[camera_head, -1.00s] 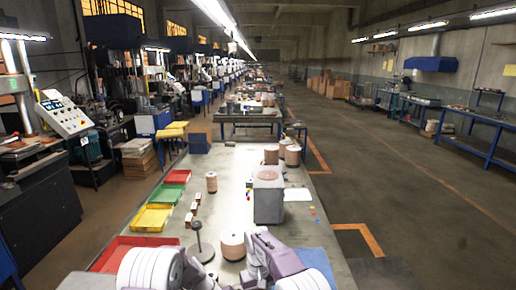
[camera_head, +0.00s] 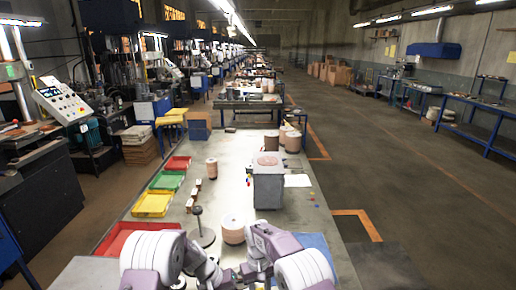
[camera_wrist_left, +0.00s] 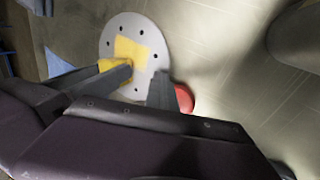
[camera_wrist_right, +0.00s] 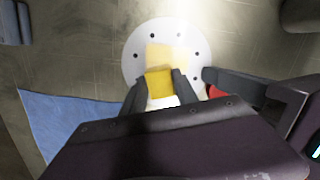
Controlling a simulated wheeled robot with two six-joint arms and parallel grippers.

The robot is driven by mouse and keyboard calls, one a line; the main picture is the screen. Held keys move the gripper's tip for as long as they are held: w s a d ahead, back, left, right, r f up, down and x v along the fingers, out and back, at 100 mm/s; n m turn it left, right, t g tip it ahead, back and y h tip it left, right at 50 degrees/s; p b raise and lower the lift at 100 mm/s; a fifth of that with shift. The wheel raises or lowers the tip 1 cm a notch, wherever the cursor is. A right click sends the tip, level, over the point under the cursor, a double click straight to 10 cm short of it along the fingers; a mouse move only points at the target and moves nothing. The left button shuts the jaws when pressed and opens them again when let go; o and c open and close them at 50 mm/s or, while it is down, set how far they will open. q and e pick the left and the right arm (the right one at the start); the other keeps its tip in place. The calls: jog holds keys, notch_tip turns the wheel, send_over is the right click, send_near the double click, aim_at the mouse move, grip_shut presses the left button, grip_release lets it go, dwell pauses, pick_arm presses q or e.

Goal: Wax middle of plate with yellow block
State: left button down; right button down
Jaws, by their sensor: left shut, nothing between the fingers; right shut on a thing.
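The round light-grey plate (camera_wrist_right: 134,64) with small holes near its rim shows in both wrist views, also in the left one (camera_wrist_left: 113,28). A yellow squarish patch (camera_wrist_right: 168,54) covers its middle. My right gripper (camera_wrist_right: 160,90) is shut on the yellow block (camera_wrist_right: 159,80), over the plate's near part; whether the block touches the plate, I cannot tell. The block also shows in the left wrist view (camera_wrist_left: 113,64). My left gripper (camera_wrist_left: 160,92) is shut and empty at the plate's edge, near a red round thing (camera_wrist_left: 184,98). The plate is hidden in the head view.
A blue sheet (camera_wrist_right: 60,130) lies beside the plate. On the bench are a red bin (camera_head: 125,236), a yellow bin (camera_head: 153,203), a green bin (camera_head: 166,180), a stand with a round base (camera_head: 199,225), a copper-coloured roll (camera_head: 233,229) and a grey block-shaped stand (camera_head: 268,187).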

jog(key=shift+s, duration=2.8)
jog(key=shift+w, duration=3.65)
jog(key=shift+s, duration=3.65)
jog(key=shift+w+f, duration=0.1)
jog(key=shift+w, duration=3.55)
jog(key=shift+s, duration=1.95)
jog(key=shift+s, duration=1.75)
jog(key=shift+w, duration=3.6)
